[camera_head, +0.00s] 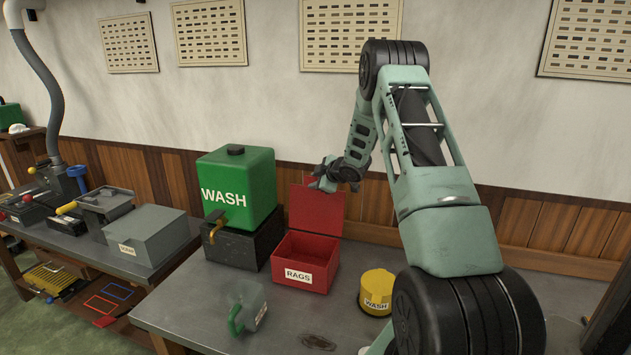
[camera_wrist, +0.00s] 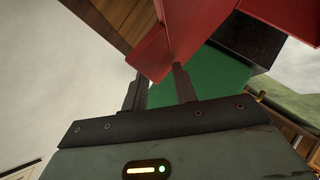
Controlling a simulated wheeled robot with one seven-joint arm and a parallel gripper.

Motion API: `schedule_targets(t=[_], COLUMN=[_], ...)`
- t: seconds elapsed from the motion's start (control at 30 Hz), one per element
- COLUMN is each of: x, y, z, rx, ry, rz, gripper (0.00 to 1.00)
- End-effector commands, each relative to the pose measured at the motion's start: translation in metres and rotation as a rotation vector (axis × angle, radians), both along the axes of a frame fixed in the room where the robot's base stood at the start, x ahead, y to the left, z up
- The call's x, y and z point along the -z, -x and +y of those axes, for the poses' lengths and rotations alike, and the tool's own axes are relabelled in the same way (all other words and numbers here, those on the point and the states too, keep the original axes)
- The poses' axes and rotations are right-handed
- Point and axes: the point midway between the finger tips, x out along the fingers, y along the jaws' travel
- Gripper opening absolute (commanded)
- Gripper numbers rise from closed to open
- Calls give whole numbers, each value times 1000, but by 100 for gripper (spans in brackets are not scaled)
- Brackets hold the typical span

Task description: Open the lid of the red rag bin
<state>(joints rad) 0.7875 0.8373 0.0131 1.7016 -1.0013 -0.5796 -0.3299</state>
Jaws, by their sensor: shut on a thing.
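The red rag bin (camera_head: 305,262), labelled RAGS, stands on the grey bench. Its red lid (camera_head: 316,212) stands raised, roughly upright, at the bin's back edge, and the bin's inside shows from above. My gripper (camera_head: 325,181) is at the top of the lid. In the wrist view the two fingers of my gripper (camera_wrist: 159,88) are closed on the edge of the red lid (camera_wrist: 160,55). The exact contact in the head view is too small to tell.
A green WASH tank (camera_head: 237,185) on a black block (camera_head: 240,245) stands left of the bin. A grey mug with a green handle (camera_head: 247,308) is in front, and a yellow WASH tin (camera_head: 376,290) is to the right. The wall is close behind.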

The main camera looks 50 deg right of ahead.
Motion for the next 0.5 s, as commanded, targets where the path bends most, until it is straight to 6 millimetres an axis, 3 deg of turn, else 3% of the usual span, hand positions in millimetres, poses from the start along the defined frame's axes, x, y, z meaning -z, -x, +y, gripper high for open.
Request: schedule_targets(t=[0.3, 0.33, 0.5], x=[8, 8, 7], y=[2, 2, 2], z=[1, 1, 2], rx=[0, 0, 0], ry=[-4, -4, -4], rz=[13, 14, 12], gripper=[0, 29, 29])
